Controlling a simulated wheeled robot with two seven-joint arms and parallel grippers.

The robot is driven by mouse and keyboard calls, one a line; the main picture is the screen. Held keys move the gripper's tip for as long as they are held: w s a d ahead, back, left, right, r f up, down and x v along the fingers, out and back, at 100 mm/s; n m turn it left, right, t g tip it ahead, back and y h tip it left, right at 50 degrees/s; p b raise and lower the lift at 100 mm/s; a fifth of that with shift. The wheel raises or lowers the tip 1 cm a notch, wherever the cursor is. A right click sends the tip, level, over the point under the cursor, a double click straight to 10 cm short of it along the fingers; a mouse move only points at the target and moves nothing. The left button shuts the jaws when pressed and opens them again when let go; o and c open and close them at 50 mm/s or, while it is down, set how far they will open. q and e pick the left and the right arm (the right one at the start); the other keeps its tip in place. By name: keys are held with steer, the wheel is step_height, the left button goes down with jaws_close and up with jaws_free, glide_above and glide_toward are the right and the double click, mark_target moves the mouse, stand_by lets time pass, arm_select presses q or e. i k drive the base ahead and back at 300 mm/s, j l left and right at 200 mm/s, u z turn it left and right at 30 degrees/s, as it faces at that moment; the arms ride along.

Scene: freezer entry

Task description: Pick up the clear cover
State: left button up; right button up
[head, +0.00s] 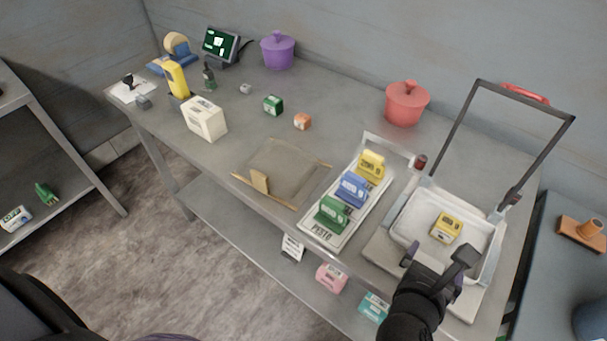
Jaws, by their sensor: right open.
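A see-through, tan-edged panel that looks like the clear cover (283,168) lies on the grey metal table (235,120), near its front edge. It has tan strips along its sides and a small tan tab at its front left. My right gripper (436,257) comes in from the bottom right. It is open and empty, over the front of a white tray machine, well to the right of the panel. My left gripper is out of view.
The white tray machine (405,228) holds a yellow block (447,227), its black-framed lid (512,112) raised. A white tray (318,228) with yellow, blue and green blocks stands between panel and machine. Red (407,104) and purple (278,50) pots stand behind.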

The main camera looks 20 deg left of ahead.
mark_target(279, 169)
steer(key=i+j+z, duration=0.1)
steer(key=j+z, duration=0.2)
steer(key=j, duration=0.95)
steer(key=j+z, duration=0.3)
steer(key=j, duration=0.95)
